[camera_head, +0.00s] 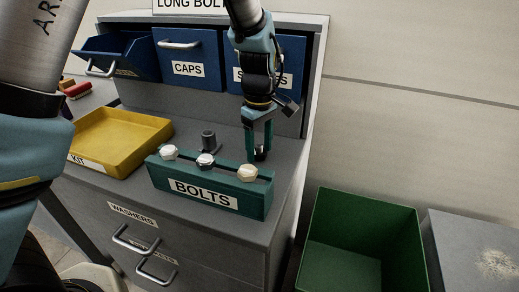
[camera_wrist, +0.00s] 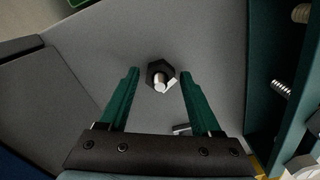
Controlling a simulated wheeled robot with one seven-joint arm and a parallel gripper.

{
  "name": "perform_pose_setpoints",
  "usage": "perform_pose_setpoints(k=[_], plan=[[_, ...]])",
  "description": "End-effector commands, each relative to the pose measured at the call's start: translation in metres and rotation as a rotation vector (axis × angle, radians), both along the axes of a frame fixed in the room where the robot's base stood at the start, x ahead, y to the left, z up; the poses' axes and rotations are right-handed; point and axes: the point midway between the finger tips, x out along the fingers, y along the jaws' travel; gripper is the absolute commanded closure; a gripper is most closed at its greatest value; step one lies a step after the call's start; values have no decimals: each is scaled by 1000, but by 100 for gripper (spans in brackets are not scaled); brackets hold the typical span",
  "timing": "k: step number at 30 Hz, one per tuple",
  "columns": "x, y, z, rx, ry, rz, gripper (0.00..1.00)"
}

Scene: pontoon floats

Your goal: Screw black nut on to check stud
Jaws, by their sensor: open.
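A black hex nut (camera_wrist: 154,68) shows in the wrist view, around or against a short silver stud (camera_wrist: 160,85), which seems to be the check stud. I cannot tell whether the threads are engaged. My gripper (camera_head: 260,152) points down behind the right end of the green bolt rack. Its fingers are open, and the fingertips (camera_wrist: 160,74) lie on either side of the nut with small gaps. In the head view the nut is only a dark shape (camera_head: 261,154) between the fingertips, partly hidden by them and the rack.
The green BOLTS rack (camera_head: 176,186) holds several bolts just in front of my gripper. A dark grey post (camera_head: 208,140) stands to its left. A yellow kit tray (camera_head: 122,130) is farther left. Blue bins (camera_head: 188,66) stand behind. A green open bin (camera_head: 342,268) is lower right.

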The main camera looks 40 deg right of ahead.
Motion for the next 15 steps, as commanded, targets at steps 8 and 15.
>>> perform_pose_setpoints(k=[8,15], plan=[[-1,1,9,5,-2,511,35],[0,1,6,2,-2,870,35]])
